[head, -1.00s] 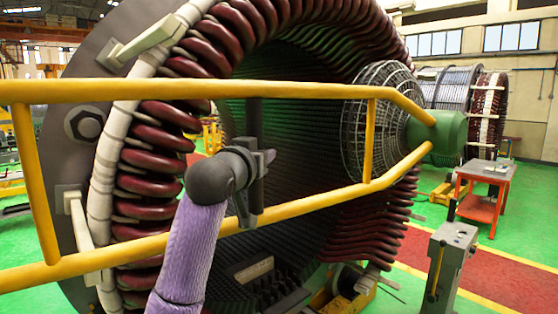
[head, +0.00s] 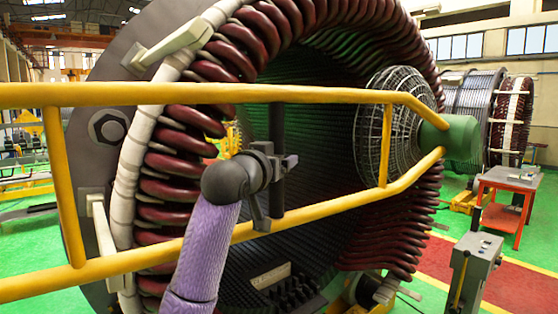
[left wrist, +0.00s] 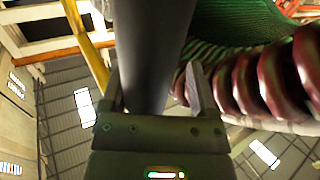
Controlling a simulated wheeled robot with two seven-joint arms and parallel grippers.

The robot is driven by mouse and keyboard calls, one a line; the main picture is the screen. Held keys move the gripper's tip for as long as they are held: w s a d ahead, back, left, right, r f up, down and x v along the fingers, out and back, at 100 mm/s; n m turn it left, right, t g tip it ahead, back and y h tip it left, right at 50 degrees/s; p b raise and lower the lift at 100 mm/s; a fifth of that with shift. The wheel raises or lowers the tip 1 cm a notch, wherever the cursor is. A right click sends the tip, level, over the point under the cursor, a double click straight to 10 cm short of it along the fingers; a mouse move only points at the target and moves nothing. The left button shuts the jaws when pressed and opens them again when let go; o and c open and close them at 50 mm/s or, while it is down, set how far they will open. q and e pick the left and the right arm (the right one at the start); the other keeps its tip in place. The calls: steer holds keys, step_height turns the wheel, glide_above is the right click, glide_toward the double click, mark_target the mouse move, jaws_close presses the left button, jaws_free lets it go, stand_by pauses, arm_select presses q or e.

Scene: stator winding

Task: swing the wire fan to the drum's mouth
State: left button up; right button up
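The wire fan (head: 402,122) is a round grey wire cage on a green hub (head: 448,142), at the right side of the drum's mouth in the head view. A yellow tube frame (head: 150,95) runs from the hub to the left across the mouth. The drum (head: 130,210) is a large stator with dark red coils around its opening. My left gripper (head: 279,165) has its fingers around a dark upright bar (head: 277,125) between the frame's rails. In the left wrist view the bar (left wrist: 150,50) stands between both fingers (left wrist: 155,92). My right gripper is not in view.
A grey post (head: 472,270) stands at the lower right. A red cart (head: 508,205) stands behind it. Another drum (head: 510,115) is at the far right. Open green floor lies around the cart, with a red strip (head: 430,265) across it.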

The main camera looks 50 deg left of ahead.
arm_select(q)
steer(key=b+v, duration=0.5)
steer(key=v, duration=0.4)
steer(key=shift+s+d, duration=0.25)
steer(key=shift+s, duration=0.1)
